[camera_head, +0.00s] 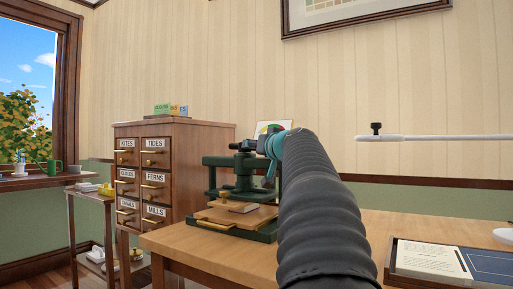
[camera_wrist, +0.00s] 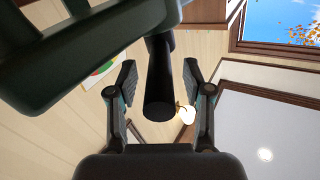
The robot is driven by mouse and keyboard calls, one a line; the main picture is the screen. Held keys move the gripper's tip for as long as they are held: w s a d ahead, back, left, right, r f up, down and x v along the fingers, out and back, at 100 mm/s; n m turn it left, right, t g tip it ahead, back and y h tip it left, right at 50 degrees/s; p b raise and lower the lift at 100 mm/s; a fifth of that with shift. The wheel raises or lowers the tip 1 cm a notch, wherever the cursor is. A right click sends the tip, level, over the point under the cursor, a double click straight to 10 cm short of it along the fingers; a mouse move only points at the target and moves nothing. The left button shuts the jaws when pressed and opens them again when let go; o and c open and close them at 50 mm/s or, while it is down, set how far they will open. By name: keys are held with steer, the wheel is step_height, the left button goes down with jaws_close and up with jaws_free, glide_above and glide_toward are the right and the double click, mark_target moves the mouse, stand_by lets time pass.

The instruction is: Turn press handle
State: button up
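The dark green press (camera_head: 240,190) stands on the wooden table, with boards stacked on its bed. Its black handle (camera_head: 243,146) is at the top. In the head view my gripper (camera_head: 266,143) is beside the handle, and my arm hides part of it and the press's right side. In the wrist view a dark cylindrical grip (camera_wrist: 160,90), apparently part of the handle, lies between the two fingers of my gripper (camera_wrist: 161,95). A gap shows on each side of it, so the gripper looks open around it.
A drawer cabinet (camera_head: 160,175) with labelled drawers stands left of the press. A framed tray with cards (camera_head: 435,260) lies on the table (camera_head: 205,258) at the right. A white bar (camera_head: 435,138) crosses at the right. The dark green press frame (camera_wrist: 60,60) fills the wrist view's upper left.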

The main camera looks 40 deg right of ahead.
steer(key=shift+s, duration=0.1)
steer(key=v, duration=1.2)
stand_by(0.6)
